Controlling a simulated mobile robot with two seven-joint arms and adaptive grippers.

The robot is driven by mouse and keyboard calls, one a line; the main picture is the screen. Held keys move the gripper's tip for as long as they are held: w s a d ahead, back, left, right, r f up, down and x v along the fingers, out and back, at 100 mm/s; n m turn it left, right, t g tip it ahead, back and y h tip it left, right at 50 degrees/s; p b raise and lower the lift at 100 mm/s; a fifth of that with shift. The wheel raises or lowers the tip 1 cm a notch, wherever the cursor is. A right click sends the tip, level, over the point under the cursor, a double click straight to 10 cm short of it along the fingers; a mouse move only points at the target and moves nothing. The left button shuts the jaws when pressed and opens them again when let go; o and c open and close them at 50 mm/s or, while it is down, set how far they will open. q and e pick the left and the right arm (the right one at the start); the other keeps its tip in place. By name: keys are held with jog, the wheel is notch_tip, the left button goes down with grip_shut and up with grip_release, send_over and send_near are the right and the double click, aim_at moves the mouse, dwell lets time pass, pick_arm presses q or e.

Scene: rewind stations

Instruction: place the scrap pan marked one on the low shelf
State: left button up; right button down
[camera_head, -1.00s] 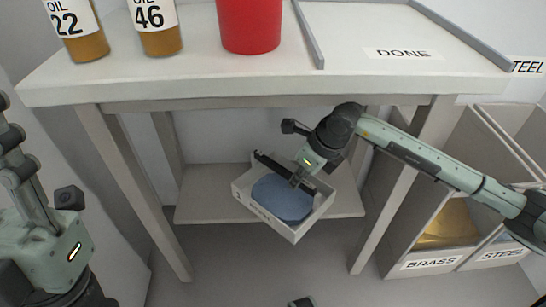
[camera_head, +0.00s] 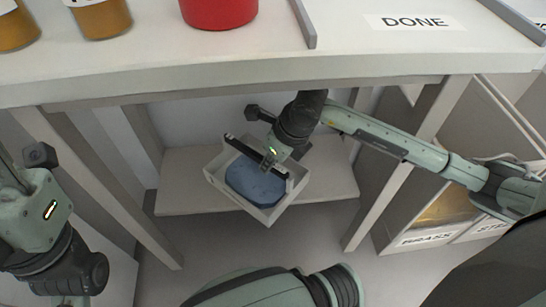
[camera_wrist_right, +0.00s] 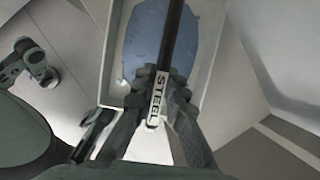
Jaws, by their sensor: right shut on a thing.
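The scrap pan (camera_head: 215,178) is a white open tray with a blue piece (camera_head: 252,181) inside and a dark bar across its top. My right gripper (camera_head: 268,164) is shut on that bar. The pan is turned at an angle, in front of and partly over the low shelf (camera_head: 335,180) under the table; I cannot tell whether it touches. In the right wrist view the bar (camera_wrist_right: 171,35) runs up from between the fingers, with a STEEL label on it. No mark "one" is legible. My left gripper (camera_head: 12,172) is at the left edge, partly cut off, away from the pan.
The worktable (camera_head: 300,75) spans above the shelf, with legs either side. A red container (camera_head: 218,8) and oil bottles stand on it, beside a DONE label (camera_head: 415,22). Scrap bins marked BRASS (camera_head: 425,237) and STEEL stand at right. Shelf room shows right of the pan.

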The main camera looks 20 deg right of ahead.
jog(key=shift+r, duration=0.1)
jog(key=shift+f, duration=0.2)
jog(key=c, duration=1.6)
grip_release()
jog(key=shift+r, duration=0.15)
